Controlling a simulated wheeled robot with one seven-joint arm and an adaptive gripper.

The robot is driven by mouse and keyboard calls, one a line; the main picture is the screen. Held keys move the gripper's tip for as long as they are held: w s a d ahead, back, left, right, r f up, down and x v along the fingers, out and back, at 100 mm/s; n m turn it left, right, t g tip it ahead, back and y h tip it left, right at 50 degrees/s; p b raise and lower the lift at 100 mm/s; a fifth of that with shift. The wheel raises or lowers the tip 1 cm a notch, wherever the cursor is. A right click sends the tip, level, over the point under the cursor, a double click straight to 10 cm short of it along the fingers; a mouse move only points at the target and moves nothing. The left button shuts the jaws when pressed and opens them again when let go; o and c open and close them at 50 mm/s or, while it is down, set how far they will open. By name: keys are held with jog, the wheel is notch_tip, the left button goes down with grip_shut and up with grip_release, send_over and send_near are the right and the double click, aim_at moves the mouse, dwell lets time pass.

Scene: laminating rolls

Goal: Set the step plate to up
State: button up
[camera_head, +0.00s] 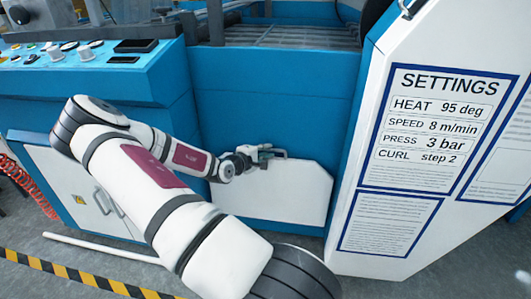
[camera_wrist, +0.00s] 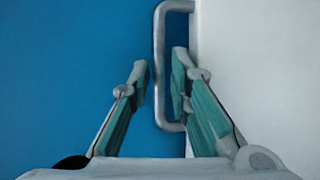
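A white plate (camera_head: 285,197) with a cut upper right corner is at the blue machine's lower front; I take it to be the step plate. It also fills the right of the wrist view (camera_wrist: 265,75). A grey metal loop handle (camera_wrist: 160,40) is at its edge, over the blue surface. My gripper (camera_head: 268,153) is at the plate's top edge. In the wrist view my gripper (camera_wrist: 162,70) is open, its two fingers on either side of the handle's long bar, with visible gaps. The plate's tilt is hard to tell.
The white settings panel (camera_head: 420,215) stands close on the right. A control desk (camera_head: 85,70) with buttons is at the upper left, above a white cabinet (camera_head: 75,190). A white bar (camera_head: 100,248) and yellow-black floor tape (camera_head: 60,272) lie at the lower left.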

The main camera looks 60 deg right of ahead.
grip_shut()
jog(key=shift+a, duration=0.1)
jog(key=shift+s+a+h, duration=0.15)
jog(key=shift+a+h, duration=0.05)
jog(key=shift+a, duration=0.3)
jog(key=shift+s+a+h, duration=0.15)
jog(key=shift+a+h, duration=0.05)
jog(key=shift+a, duration=0.3)
jog(key=shift+f, duration=0.1)
